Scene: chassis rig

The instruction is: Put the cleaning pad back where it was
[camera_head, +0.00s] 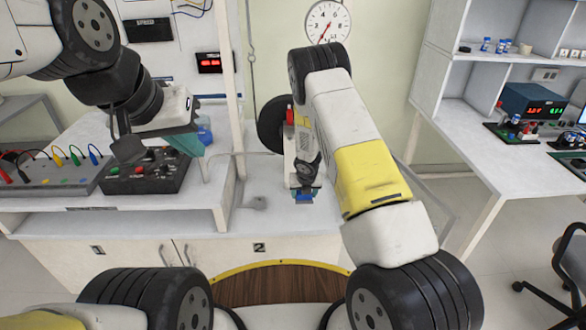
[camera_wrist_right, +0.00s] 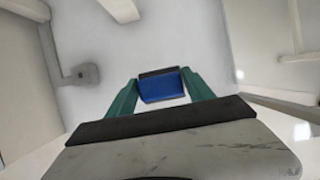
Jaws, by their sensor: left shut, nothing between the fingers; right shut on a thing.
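The cleaning pad looks like a small blue block with a dark top edge (camera_wrist_right: 162,87). In the right wrist view it sits between the teal fingers of my right gripper (camera_wrist_right: 161,95), which is shut on it. In the head view the blue pad (camera_head: 304,198) shows below my right gripper (camera_head: 304,188), over the white bench near its front edge. I cannot tell whether the pad touches the bench.
A grey metal fitting (camera_head: 256,202) lies on the white bench (camera_head: 270,221) left of the pad. A grey terminal panel with coloured leads (camera_head: 52,177) stands at the left. A blue flask (camera_head: 205,131) is behind my left gripper. A white post (camera_head: 233,90) rises between my arms.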

